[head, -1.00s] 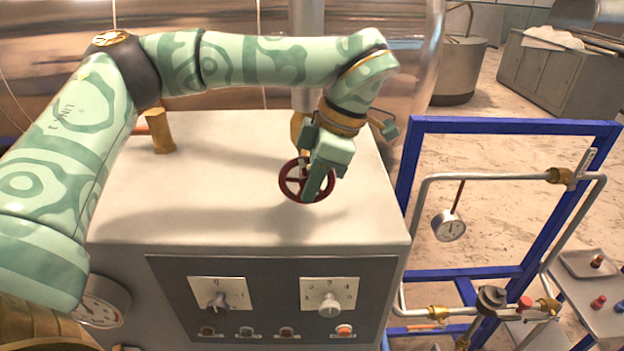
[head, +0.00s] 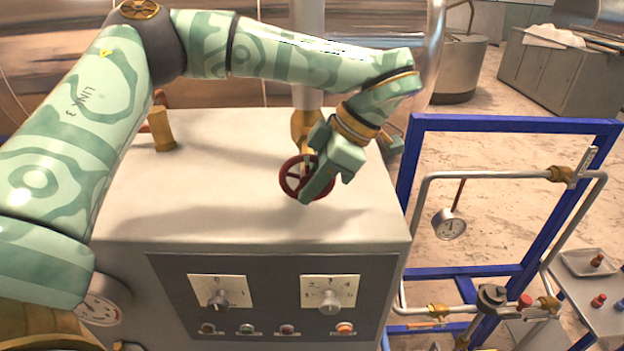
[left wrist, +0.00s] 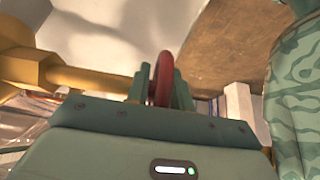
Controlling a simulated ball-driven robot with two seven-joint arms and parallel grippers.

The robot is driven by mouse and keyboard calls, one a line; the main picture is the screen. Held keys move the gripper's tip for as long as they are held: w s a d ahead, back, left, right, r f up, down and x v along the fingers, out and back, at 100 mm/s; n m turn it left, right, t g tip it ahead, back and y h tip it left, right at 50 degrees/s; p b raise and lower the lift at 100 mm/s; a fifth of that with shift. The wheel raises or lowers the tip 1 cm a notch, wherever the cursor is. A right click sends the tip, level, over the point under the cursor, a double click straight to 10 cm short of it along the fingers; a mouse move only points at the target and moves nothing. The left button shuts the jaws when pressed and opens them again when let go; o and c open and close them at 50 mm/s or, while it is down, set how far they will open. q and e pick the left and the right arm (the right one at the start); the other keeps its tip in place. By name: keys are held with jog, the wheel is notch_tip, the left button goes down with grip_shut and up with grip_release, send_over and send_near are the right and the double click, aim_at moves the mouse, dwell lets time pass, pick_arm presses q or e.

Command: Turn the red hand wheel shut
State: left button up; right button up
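The red hand wheel (head: 286,181) sits on top of the pale cabinet, below a brass fitting. My left gripper (head: 309,192) reaches over it from the upper right and covers the right part of its rim. In the left wrist view, the red rim (left wrist: 163,75) passes between the two green fingers (left wrist: 160,92). The fingers are close in on both sides of the rim and look shut on it. Part of the wheel is hidden behind my gripper. My right gripper is not in view.
The cabinet top (head: 225,190) is clear around the wheel, with a brass post (head: 161,130) at the left. The front panel has two knobs and several buttons. A blue frame (head: 515,125) with pipes and a gauge (head: 448,224) stands at the right.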

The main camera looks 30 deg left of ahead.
pick_arm(q)
jog(key=shift+o, duration=0.6)
jog(key=shift+w, duration=0.1)
jog(key=shift+d+r, duration=0.1)
jog(key=shift+r, duration=0.05)
jog(key=shift+w+d+r, duration=0.1)
jog(key=shift+r, duration=0.15)
jog(key=v, duration=1.5)
jog(key=shift+d+r, duration=0.2)
jog(key=shift+w, duration=0.1)
